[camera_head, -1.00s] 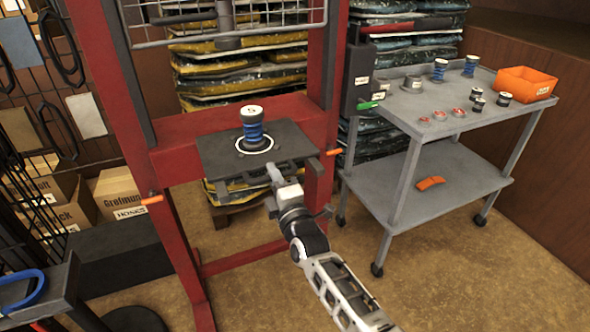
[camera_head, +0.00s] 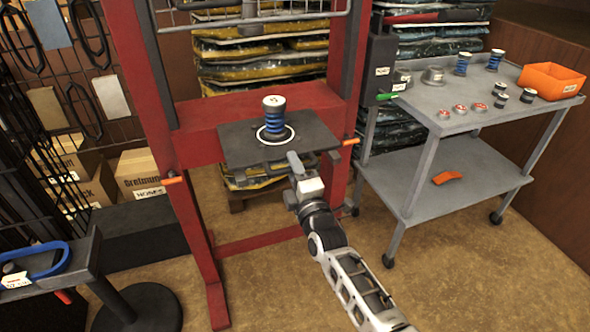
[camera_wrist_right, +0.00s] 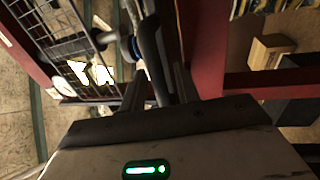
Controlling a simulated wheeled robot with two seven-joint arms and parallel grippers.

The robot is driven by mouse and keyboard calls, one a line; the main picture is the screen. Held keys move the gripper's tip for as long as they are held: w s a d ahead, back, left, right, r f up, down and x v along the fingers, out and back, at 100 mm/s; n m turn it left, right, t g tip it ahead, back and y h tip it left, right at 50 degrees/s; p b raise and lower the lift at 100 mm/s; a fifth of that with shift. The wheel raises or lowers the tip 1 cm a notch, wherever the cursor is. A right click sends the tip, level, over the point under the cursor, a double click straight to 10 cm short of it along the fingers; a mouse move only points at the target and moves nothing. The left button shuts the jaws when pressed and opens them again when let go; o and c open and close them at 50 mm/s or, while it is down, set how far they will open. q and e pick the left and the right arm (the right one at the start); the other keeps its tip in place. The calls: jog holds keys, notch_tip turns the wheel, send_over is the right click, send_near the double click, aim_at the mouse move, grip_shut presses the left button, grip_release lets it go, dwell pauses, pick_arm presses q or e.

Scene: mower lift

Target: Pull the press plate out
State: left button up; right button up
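The press plate (camera_head: 238,148) is a dark flat plate lying level between the posts of the red press frame (camera_head: 196,130). A blue spring with a white top (camera_head: 274,116) stands upright on it, inside a white ring mark. My right gripper (camera_head: 296,164) is at the plate's front edge. In the right wrist view a dark bar or plate part (camera_wrist_right: 153,55) lies between the fingers of my right gripper (camera_wrist_right: 158,80). I cannot tell whether the fingers press on it. The spring (camera_wrist_right: 131,45) shows beyond. My left gripper is not in view.
A grey cart (camera_head: 455,125) with small parts and an orange bin (camera_head: 549,82) stands at the right. A wire guard (camera_head: 250,16) hangs above the plate. Floor in front is clear.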

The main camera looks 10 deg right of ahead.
jog(key=v, duration=1.6)
jog(key=s+d+f+m+g, duration=0.1)
jog(key=s+f+m+g, duration=0.8)
jog(key=s+m, duration=0.6)
notch_tip(320, 180, down, 3)
jog(key=shift+s+r+m+g, duration=0.1)
jog(key=shift+s+m+g, duration=0.2)
jog(key=shift+m, duration=0.7)
